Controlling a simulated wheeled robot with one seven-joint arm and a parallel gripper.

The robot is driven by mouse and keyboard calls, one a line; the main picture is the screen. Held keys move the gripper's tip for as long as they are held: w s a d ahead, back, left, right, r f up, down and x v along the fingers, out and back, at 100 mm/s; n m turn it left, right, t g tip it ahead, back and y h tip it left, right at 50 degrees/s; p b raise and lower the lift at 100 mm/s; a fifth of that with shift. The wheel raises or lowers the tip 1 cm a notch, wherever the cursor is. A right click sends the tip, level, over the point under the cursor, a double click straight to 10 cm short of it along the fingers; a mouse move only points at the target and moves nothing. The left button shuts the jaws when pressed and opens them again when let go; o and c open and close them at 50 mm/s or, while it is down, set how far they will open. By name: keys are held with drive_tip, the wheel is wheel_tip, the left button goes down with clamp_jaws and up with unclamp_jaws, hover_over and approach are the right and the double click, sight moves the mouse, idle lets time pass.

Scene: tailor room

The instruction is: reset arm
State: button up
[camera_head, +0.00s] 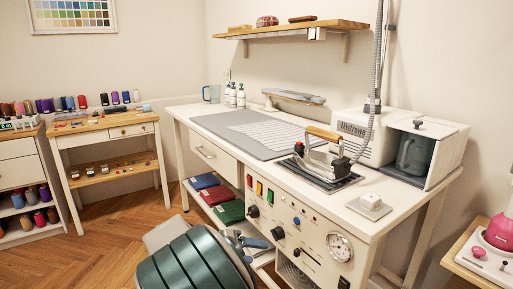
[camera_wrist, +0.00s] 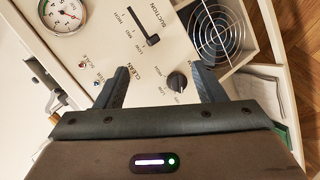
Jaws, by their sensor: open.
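My gripper (camera_wrist: 162,82) is open in the wrist view, with its two dark fingers apart and nothing between them. Behind the fingers is the front control panel (camera_wrist: 150,60) of the ironing table, with a dial gauge, a slider and a knob. In the head view, my gripper (camera_head: 247,240) is low in front of the ironing table (camera_head: 369,226), to the left of the panel's knobs. Part of my arm hides the floor at the bottom centre.
On the tabletop are an iron (camera_head: 325,153) on a dark rest, a grey pressing pad (camera_head: 226,122) and a steam unit (camera_head: 359,137). Folded cloths (camera_head: 216,194) lie on the shelf below. A small thread table (camera_head: 104,132) stands left. Wooden floor (camera_head: 108,240) is clear there.

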drive_tip(key=s+d+r+g+y+p, duration=0.4)
drive_tip(key=s+d+r+y+p, duration=0.3)
drive_tip(key=d+r+p, duration=0.4)
drive_tip(key=s+d+r+t+y+p, duration=0.1)
drive_tip(key=s+d+r+y+p, duration=0.1)
drive_tip(key=s+r+p, duration=0.4)
drive_tip(key=s+d+r+t+y+p, duration=0.1)
drive_tip(key=s+d+r+y+p, duration=0.1)
drive_tip(key=s+r+p, duration=0.5)
drive_tip(key=s+d+r, duration=0.1)
drive_tip(key=s+r, duration=0.3)
drive_tip(key=shift+d+r+y, duration=0.25)
drive_tip(key=shift+d+y, duration=0.05)
drive_tip(key=shift+y, duration=0.1)
